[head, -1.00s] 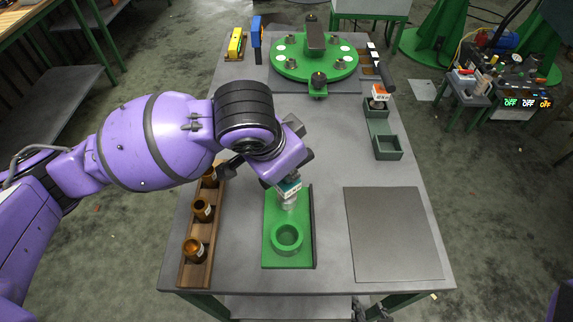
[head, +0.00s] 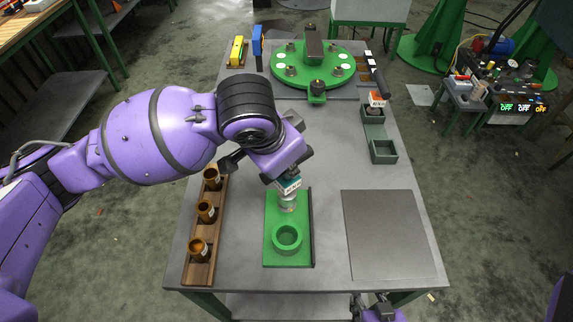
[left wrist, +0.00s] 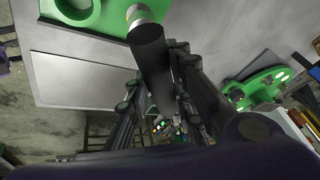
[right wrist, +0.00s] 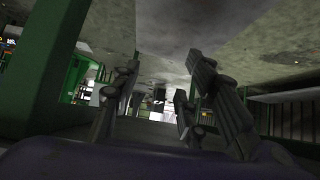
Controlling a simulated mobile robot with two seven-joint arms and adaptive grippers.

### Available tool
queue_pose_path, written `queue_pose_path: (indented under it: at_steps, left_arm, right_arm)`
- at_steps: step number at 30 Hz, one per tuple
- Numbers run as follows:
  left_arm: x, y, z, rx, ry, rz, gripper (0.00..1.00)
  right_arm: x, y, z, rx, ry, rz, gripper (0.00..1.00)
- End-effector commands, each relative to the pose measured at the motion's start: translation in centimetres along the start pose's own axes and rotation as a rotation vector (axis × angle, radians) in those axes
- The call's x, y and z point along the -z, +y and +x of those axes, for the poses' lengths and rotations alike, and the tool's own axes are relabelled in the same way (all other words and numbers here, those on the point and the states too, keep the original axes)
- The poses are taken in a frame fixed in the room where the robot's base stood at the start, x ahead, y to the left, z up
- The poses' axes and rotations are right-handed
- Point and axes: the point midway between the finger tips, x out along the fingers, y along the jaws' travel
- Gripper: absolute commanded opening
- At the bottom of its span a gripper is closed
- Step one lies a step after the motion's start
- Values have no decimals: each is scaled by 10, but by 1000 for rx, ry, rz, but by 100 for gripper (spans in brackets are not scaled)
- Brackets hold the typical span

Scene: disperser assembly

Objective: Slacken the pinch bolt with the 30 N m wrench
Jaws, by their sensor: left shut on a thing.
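My left gripper (left wrist: 160,85) is shut on a dark cylindrical part (left wrist: 151,52) with a silver collar; its far end is at the green fixture plate (left wrist: 115,24). My right gripper (right wrist: 160,100) is open and empty, low by the table's front edge. A dark tool with a long handle (head: 379,83) lies right of the green turntable (head: 345,70). I cannot tell whether it is the 30 N m wrench. I cannot make out the pinch bolt.
A wooden rack (head: 201,268) with brown bottles stands left of the fixture. A grey mat (head: 390,235) lies at right. Green trays (head: 383,151) hold an orange-labelled part (head: 377,99). Yellow (head: 236,50) and blue (head: 258,48) items stand at back left.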

Motion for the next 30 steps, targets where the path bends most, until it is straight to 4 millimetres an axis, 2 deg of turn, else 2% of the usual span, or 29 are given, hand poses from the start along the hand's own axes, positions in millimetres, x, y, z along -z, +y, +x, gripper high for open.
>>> queue_pose_path:
  at_steps: [10,23,30]
  left_arm:
    - [6,-3,-13,4,4,1,0]
    - [11,-5,-25,5,5,0,0]
    - [11,-5,-25,3,4,0,0]
  right_arm:
    - [22,1,-2,-1,36,-3,40]
    - [26,2,-3,-1,35,-6,40]
    - [24,2,-3,-1,31,-5,40]
